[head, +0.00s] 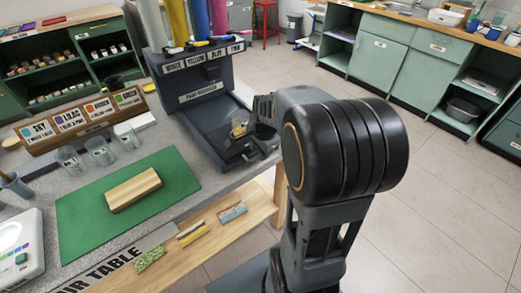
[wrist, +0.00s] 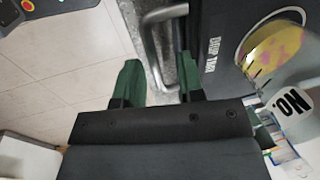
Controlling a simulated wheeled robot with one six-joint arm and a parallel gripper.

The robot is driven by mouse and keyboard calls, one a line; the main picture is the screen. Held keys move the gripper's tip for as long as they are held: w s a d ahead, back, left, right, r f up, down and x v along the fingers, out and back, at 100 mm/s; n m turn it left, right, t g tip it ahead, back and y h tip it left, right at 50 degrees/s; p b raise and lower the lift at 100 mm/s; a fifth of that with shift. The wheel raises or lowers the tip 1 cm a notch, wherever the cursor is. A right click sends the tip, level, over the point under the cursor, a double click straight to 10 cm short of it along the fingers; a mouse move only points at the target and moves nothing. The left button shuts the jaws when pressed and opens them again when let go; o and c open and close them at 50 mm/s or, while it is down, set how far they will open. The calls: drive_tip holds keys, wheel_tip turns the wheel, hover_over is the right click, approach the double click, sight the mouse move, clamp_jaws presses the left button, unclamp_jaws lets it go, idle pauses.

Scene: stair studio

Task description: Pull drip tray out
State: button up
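The drip tray (head: 213,142) is the dark base of the paint dispenser (head: 190,75) in the head view. In the wrist view its dark surface (wrist: 212,70) carries the words "DRIP TRAY". A grey metal bar handle (wrist: 152,45) runs along its left side there. My gripper (wrist: 160,72) is open, with its two green fingertips apart. The handle bar shows between the fingers, with a gap to the left finger; contact with the right finger cannot be told. In the head view my wrist (head: 265,125) is at the tray's right front and hides the fingers.
A clear cup (head: 239,128) with yellow and pink paint (wrist: 275,50) stands on the tray. A green mat (head: 85,215) with a wooden block (head: 133,190) and several clear cups are on the table to the left. The tiled floor to the right is open.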

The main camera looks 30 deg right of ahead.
drive_tip(key=shift+r, duration=0.1)
wheel_tip(320, 180, up, 13)
drive_tip(key=s+p, duration=0.2)
drive_tip(key=shift+s+d+r, duration=0.15)
drive_tip(key=shift+s+r, duration=0.05)
drive_tip(key=shift+s, duration=0.05)
idle(0.7)
drive_tip(key=s+a+r+n+t+p, duration=0.1)
drive_tip(key=s+a+n+p, duration=0.6)
drive_tip(key=a+n, duration=0.4)
drive_tip(key=s+n, duration=0.1)
drive_tip(key=n, duration=0.4)
drive_tip(key=shift+a+r+n+t+p, duration=0.25)
drive_tip(key=shift+a+n+t+p, duration=0.05)
drive_tip(key=shift+a+p, duration=0.1)
drive_tip(key=shift+a, duration=0.1)
